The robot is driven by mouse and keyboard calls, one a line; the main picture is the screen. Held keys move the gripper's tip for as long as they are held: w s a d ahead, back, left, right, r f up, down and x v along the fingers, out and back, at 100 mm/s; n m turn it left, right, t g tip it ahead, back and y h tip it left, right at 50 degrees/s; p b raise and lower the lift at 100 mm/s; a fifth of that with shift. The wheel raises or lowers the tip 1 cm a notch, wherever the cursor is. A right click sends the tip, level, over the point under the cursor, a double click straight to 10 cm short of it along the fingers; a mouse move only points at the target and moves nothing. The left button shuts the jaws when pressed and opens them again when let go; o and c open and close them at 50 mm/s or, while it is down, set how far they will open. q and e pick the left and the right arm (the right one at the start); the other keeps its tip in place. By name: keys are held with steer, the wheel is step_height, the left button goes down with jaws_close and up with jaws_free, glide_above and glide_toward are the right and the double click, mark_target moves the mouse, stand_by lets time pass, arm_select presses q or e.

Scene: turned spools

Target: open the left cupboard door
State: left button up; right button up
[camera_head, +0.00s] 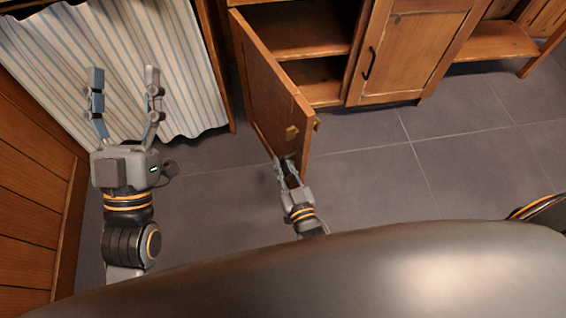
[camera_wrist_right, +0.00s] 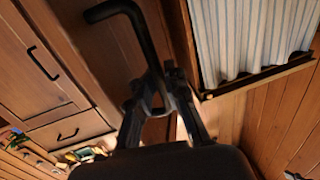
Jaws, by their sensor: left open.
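The left cupboard door (camera_head: 268,95) is a brown wooden panel standing swung out from the cupboard, with shelves showing behind it. My right gripper (camera_head: 286,163) is at the door's near, free edge. In the right wrist view, a black bar handle (camera_wrist_right: 135,22) runs down between the fingers of this gripper (camera_wrist_right: 163,88), which look closed around it. In the head view the handle is hidden. My left gripper (camera_head: 124,85) is open and empty at the left, in front of a striped curtain and apart from the door.
The right cupboard door (camera_head: 415,45) is shut and has a black handle (camera_head: 369,63). The striped curtain (camera_head: 185,65) hangs at the left, beside a wooden wall (camera_head: 35,200). The grey tiled floor (camera_head: 400,165) is clear right of the open door.

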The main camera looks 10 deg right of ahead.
steer(key=shift+s, duration=0.1)
steer(key=s+d, duration=0.1)
steer(key=s, duration=1.1)
steer(key=shift+d, duration=0.2)
steer(key=shift+c, duration=0.2)
